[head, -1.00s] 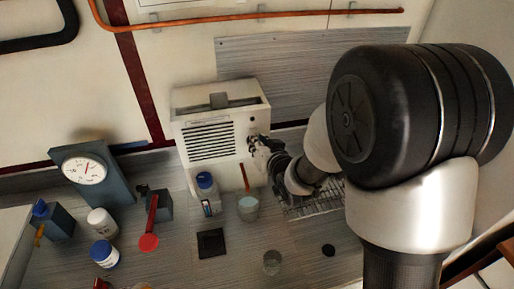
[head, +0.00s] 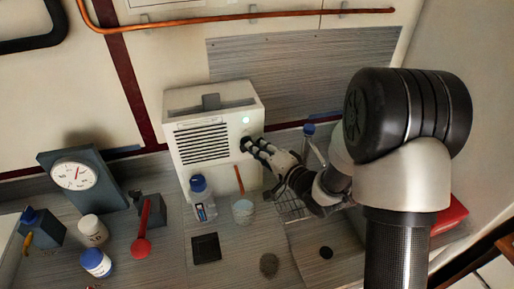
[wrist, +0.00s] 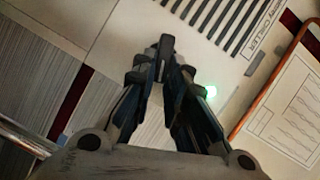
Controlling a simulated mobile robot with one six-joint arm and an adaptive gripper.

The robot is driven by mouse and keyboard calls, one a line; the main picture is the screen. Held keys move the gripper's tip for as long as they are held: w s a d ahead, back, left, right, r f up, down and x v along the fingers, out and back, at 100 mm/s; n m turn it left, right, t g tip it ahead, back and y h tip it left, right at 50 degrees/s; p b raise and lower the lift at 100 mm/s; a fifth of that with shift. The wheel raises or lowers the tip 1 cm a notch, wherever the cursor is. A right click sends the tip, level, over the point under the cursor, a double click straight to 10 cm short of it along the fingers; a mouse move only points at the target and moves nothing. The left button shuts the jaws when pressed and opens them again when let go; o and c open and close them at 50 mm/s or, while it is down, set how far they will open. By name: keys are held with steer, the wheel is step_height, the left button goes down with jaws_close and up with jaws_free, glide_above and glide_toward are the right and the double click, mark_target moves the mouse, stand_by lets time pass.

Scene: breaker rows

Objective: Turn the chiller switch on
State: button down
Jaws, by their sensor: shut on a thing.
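The chiller (head: 215,130) is a white box with black vent slots, standing at the back of the bench. A small green light glows on the right of its front (head: 246,119); the glow also shows in the wrist view (wrist: 210,92). My gripper (head: 247,145) is at the chiller's front, just below the light. In the wrist view my gripper (wrist: 165,60) has its fingers closed together on a small dark switch (wrist: 166,42) on the white face. The fingers mostly hide the switch, so its exact position is hard to tell.
A blue-capped bottle (head: 201,198) and a beaker (head: 243,210) with a red stick stand before the chiller. A gauge (head: 74,176), white jars (head: 93,230) and a red-handled item (head: 142,235) are at left. A wire rack (head: 290,205) lies below my arm.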

steer(key=shift+w+d+f+m+t+y+b, duration=0.1)
steer(key=shift+f+m+t+y+b, duration=0.15)
steer(key=shift+m, duration=0.6)
steer(key=shift+f+m+t+y+b, duration=0.1)
steer(key=shift+m+t+y+b, duration=0.2)
steer(key=shift+m, duration=0.55)
steer(key=c, duration=1.6)
jaws_free()
steer(key=shift+y, duration=0.25)
steer(key=v, duration=1.2)
